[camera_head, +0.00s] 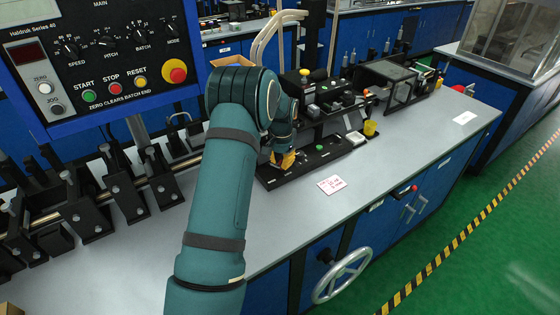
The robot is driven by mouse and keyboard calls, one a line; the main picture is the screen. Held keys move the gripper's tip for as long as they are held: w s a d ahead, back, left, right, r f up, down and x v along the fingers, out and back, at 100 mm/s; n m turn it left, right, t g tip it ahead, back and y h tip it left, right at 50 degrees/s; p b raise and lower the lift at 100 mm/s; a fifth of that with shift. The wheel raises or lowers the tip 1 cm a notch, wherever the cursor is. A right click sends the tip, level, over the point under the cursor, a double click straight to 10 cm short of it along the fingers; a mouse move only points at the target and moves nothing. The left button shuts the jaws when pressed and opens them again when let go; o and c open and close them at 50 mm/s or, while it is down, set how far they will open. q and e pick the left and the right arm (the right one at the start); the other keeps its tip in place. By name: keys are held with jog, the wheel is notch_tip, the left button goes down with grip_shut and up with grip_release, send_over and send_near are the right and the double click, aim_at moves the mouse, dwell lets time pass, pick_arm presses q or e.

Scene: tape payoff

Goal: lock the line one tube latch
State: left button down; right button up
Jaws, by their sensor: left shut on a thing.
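My left arm comes up from the bottom and bends over the bench, with its gripper (284,153) low at the near left end of a black machine base (318,160). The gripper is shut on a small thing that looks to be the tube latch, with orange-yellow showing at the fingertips. The arm and fingers hide most of the latch, so I cannot tell its position. Pale curved tubes (262,40) rise behind the arm. My right gripper is not in view.
A control panel (100,60) with knobs and buttons stands at the left, above a row of black clamps on a rod (120,185). A white label card (332,185) lies on the grey bench (400,150). A handwheel (342,275) sticks out from the bench front.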

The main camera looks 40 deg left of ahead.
pick_arm(q)
jog(key=shift+w+a+n, duration=0.1)
jog(key=shift+w+n, duration=0.3)
jog(key=shift+n, duration=0.6)
jog(key=c, duration=0.9)
grip_release()
notch_tip(320, 180, up, 12)
jog(key=shift+r, duration=0.1)
